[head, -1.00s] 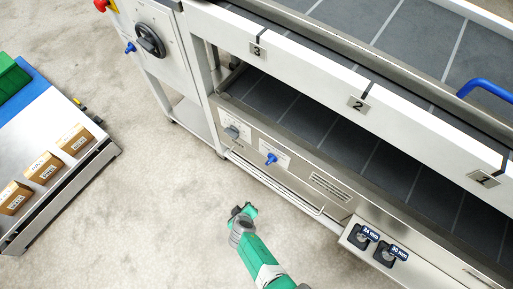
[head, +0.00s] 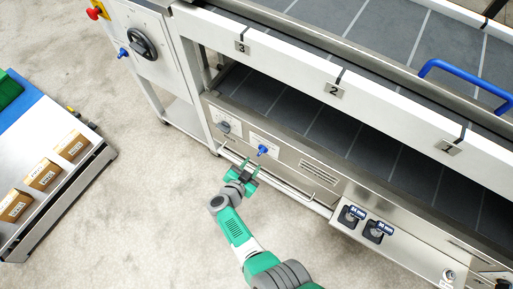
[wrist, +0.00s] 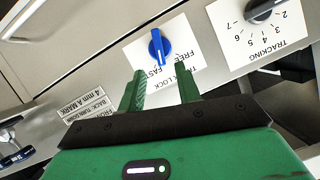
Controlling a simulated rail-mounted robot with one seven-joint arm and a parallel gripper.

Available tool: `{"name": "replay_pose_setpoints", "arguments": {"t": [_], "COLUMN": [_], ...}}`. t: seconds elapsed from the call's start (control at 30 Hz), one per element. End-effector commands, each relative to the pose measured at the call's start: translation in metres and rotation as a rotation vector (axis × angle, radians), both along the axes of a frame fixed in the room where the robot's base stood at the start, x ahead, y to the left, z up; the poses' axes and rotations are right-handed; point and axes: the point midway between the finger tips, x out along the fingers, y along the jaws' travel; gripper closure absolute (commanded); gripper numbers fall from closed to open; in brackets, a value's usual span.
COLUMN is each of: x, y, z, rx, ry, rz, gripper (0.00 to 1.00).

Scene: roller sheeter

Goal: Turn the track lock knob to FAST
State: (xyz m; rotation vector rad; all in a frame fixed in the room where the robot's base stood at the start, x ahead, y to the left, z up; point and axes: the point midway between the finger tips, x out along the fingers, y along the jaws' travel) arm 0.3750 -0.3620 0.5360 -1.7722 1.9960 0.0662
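The track lock knob is a small blue knob (head: 262,150) on a white label on the machine's lower front panel. The wrist view shows the blue knob (wrist: 157,46) close up, its long handle with a white line running nearly up and down. The upside-down words FREE and FAST stand by its lower end; I cannot tell which one it points at. My gripper (head: 243,171) is in front of the panel, just below and left of the knob in the head view. In the wrist view my gripper (wrist: 161,82) is open and empty, fingers apart from the knob.
A dark tracking knob (wrist: 262,10) with a number scale sits beside it. A metal rail (head: 285,185) runs below the panel. A cart with boxes (head: 42,175) stands left; floor between is clear.

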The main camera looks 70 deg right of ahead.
Motion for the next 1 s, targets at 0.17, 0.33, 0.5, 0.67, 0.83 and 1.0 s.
{"name": "replay_pose_setpoints", "arguments": {"t": [0.17,0.33,0.5,0.67,0.83,1.0], "x": [-0.004,-0.004,-0.004,-0.004,-0.004,-0.004], "y": [-0.034,-0.055,-0.061,-0.061,-0.061,-0.061], "z": [-0.022,-0.027,-0.026,-0.025,-0.025,-0.025], "rx": [-0.001,-0.001,-0.002,-0.002,-0.002,-0.002], "ry": [-0.001,-0.002,-0.001,0.000,-0.001,-0.002], "rz": [-0.005,-0.001,0.002,0.003,0.002,0.002], "gripper": [0.66,0.66,0.66,0.66,0.98,1.00]}}
